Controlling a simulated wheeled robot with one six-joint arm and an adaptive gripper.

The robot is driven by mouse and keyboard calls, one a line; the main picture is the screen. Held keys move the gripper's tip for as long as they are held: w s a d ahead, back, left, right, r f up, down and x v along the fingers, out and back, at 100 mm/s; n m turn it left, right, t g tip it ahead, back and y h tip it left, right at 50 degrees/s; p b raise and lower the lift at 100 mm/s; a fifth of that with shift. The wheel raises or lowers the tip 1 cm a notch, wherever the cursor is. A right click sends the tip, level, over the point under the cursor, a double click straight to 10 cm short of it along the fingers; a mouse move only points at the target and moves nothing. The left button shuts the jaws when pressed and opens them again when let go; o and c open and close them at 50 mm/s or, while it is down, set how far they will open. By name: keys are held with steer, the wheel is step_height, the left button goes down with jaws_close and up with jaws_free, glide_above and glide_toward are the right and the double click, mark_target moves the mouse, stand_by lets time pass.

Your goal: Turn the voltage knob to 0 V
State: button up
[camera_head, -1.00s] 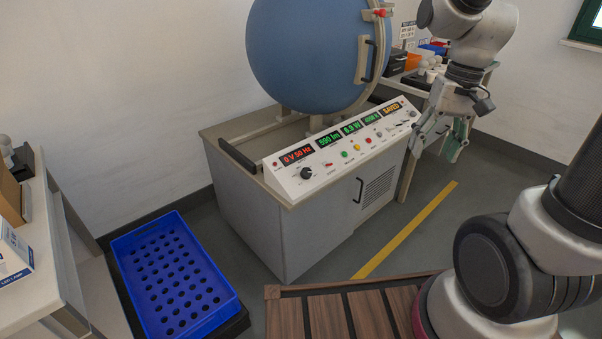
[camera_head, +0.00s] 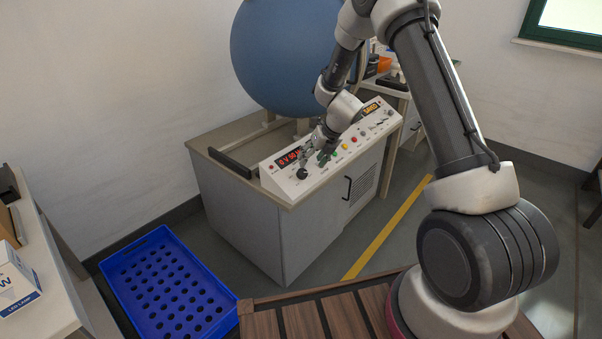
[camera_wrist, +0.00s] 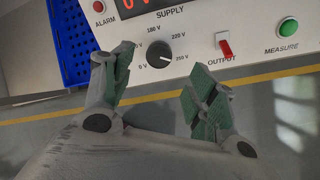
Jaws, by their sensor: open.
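The voltage knob (camera_head: 301,173) is a round black dial on the white sloped panel, at the panel's left end. In the wrist view the knob (camera_wrist: 158,54) sits among printed labels including 180 V, 220 V and 250 V. A small light mark shows on its lower right, toward 250 V. My gripper (camera_head: 317,156) is over the panel close to the knob. In the wrist view my gripper (camera_wrist: 160,82) is open, its green-padded fingers to either side below the knob, with nothing between them. I cannot tell whether it touches the panel. The red display (camera_head: 289,158) is partly covered; 0 V shows.
A red OUTPUT switch (camera_wrist: 225,46) and a green MEASURE button (camera_wrist: 288,28) lie right of the knob. The blue sphere (camera_head: 285,55) stands behind the panel. A black handle bar (camera_head: 230,162) is at the left. A blue crate (camera_head: 165,290) is on the floor.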

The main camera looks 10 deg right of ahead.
mark_target(303, 172)
steer(key=x, duration=0.7)
steer(key=shift+a+f, duration=0.15)
steer(key=shift+f, duration=0.25)
steer(key=shift+c, duration=0.2)
steer(key=c, duration=1)
